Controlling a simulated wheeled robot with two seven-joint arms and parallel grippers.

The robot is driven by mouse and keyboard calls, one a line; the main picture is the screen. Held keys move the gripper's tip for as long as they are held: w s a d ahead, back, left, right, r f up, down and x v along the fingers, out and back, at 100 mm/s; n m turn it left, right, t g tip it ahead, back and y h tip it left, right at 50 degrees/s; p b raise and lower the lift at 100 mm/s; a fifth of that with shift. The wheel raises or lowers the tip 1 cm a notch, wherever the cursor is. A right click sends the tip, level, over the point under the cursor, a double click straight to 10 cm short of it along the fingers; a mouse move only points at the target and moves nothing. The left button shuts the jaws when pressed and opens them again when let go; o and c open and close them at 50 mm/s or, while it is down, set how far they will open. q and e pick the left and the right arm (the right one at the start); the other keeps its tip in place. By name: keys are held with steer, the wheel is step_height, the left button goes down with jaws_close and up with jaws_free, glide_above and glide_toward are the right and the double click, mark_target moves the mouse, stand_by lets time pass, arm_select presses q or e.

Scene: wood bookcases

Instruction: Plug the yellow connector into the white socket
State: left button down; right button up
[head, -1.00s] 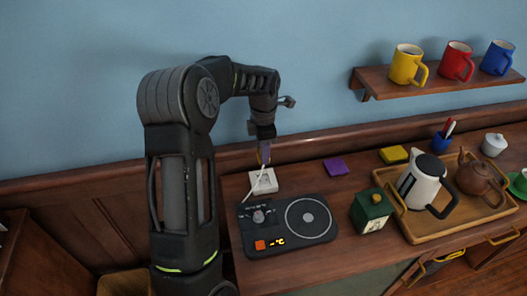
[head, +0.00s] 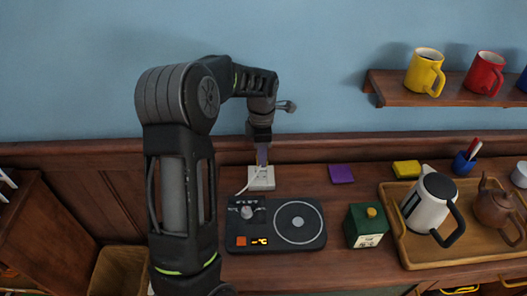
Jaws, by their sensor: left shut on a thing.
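The white socket (head: 262,183) lies on the wooden counter near the wall, behind a black device. My left gripper (head: 262,160) points down directly over the socket, with its fingers shut. A little yellow of the connector (head: 258,168) shows at the fingertips, at the top of the socket. A white cable runs from there down to the left. The fingers hide most of the connector, so I cannot tell how deep it sits in the socket. My right gripper is not in view.
A black device with a round dial (head: 298,222) stands in front of the socket. To the right are a green box (head: 364,228), a purple block (head: 341,174), a yellow block (head: 406,169) and a wooden tray (head: 420,256) with a kettle (head: 428,203). A mug shelf (head: 395,88) hangs above.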

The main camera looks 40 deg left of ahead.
arm_select(q)
steer(key=shift+s+a, duration=0.15)
steer(key=shift+a, duration=0.05)
steer(key=shift+f, duration=0.1)
steer(key=b, duration=0.4)
glide_above(261, 177)
steer(key=shift+f, duration=2.8)
steer(key=shift+f+b, duration=0.45)
steer(key=shift+f, duration=0.15)
steer(key=c, duration=0.9)
jaws_free()
